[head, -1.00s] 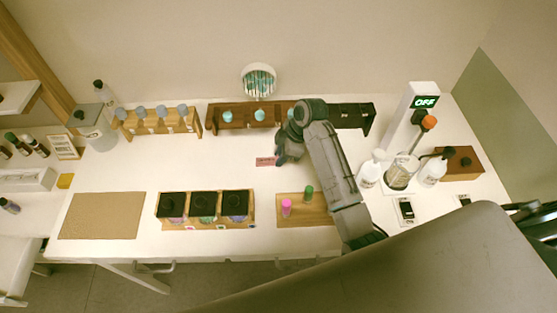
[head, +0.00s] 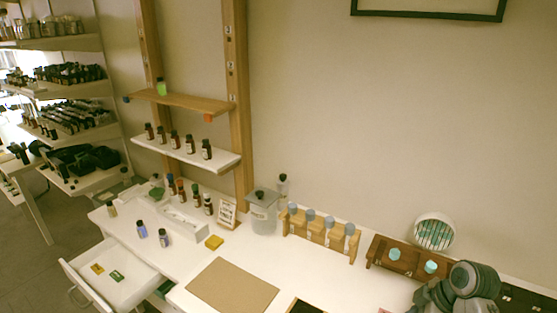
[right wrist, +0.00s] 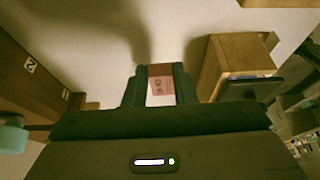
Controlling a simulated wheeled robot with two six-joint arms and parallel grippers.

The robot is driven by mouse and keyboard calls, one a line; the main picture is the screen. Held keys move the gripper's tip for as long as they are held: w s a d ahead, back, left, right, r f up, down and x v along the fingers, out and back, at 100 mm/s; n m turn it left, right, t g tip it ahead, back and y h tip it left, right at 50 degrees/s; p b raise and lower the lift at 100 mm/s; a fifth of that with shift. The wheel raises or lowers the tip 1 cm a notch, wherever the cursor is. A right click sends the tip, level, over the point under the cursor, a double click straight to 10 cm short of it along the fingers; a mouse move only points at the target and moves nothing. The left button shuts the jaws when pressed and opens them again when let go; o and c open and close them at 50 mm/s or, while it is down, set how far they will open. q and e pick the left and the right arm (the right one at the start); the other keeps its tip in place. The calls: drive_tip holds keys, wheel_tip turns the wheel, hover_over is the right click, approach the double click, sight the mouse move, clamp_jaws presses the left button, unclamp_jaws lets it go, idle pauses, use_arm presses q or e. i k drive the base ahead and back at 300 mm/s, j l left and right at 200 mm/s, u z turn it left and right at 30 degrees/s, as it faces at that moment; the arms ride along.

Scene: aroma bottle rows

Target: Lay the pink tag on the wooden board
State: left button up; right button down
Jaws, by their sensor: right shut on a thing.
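The pink tag (right wrist: 160,86) shows in the right wrist view between the two dark fingertips of my right gripper (right wrist: 160,77), which is shut on it. In the head view my right arm and gripper (head: 436,296) are at the bottom right, in front of the dark brown rack. The fingertips there are cut off or hidden. The wooden board with the pink and green vials is outside the head view now. My left gripper is not in view.
A flat brown mat (head: 232,286) lies at the front of the white table. A light wooden rack (head: 320,234) with grey-capped bottles and a dark rack (head: 392,262) stand behind. An open drawer (head: 112,275) is at lower left. In the wrist view a wooden block (right wrist: 238,60) is close by at right.

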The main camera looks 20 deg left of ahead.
sight(183, 101)
drive_tip(key=i+j+u, duration=0.15)
drive_tip(key=j, duration=0.3)
drive_tip(key=j+u, duration=0.1)
drive_tip(key=j, duration=0.3)
drive_tip(key=i+j+u, duration=0.15)
drive_tip(key=j, duration=0.25)
drive_tip(key=i+j+u, duration=0.1)
drive_tip(key=j, duration=0.3)
